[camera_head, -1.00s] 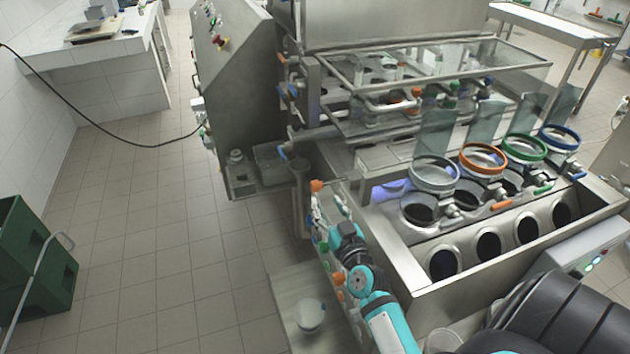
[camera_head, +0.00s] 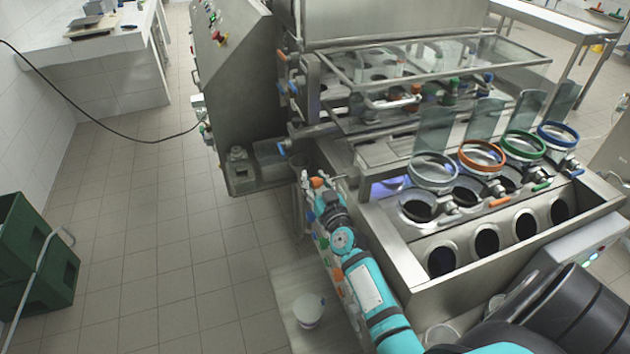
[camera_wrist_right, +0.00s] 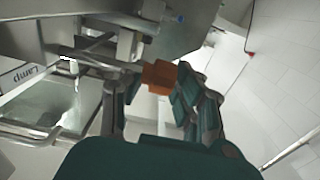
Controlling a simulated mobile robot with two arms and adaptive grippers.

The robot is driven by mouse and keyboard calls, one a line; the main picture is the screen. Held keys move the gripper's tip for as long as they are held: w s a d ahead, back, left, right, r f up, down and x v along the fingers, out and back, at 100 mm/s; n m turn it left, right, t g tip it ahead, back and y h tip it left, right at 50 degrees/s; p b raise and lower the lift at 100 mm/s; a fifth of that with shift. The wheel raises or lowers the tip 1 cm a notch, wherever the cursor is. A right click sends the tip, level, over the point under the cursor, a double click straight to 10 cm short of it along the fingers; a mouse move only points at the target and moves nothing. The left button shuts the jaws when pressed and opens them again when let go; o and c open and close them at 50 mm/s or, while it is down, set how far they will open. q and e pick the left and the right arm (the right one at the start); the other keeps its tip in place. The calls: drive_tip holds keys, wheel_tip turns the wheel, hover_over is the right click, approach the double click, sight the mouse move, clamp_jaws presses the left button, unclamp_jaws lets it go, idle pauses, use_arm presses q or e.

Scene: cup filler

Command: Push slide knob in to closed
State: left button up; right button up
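An orange knob (camera_wrist_right: 158,77) lies at the far end of my right gripper (camera_wrist_right: 155,92) in the right wrist view, between the two dark green fingers. The fingers stand apart; the right one overlaps the knob's edge, and a small gap shows at the left one. I cannot tell whether either touches it. In the head view my right gripper (camera_head: 318,184) is small, at the left end of the filling machine beside the grey support. A bit of orange shows at its tip. My left gripper is not in view.
The steel filler (camera_head: 400,240) has several round openings and coloured rings at the right. A glass cover (camera_head: 430,62) and metal rails stand behind. A white tub (camera_head: 308,310) sits on a low shelf. Green crates (camera_head: 40,265) stand at the left; the tiled floor between is clear.

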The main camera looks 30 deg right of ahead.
clamp_jaws()
drive_tip(key=shift+s+d+b, duration=0.2)
drive_tip(key=shift+d, duration=0.6)
drive_tip(key=shift+s+d+b, duration=0.15)
drive_tip(key=shift+s+d, duration=0.05)
drive_tip(key=shift+d, duration=0.6)
drive_tip(key=shift+o, duration=1.9)
unclamp_jaws()
drive_tip(key=v, duration=1.2)
drive_tip(key=shift+f, duration=0.1)
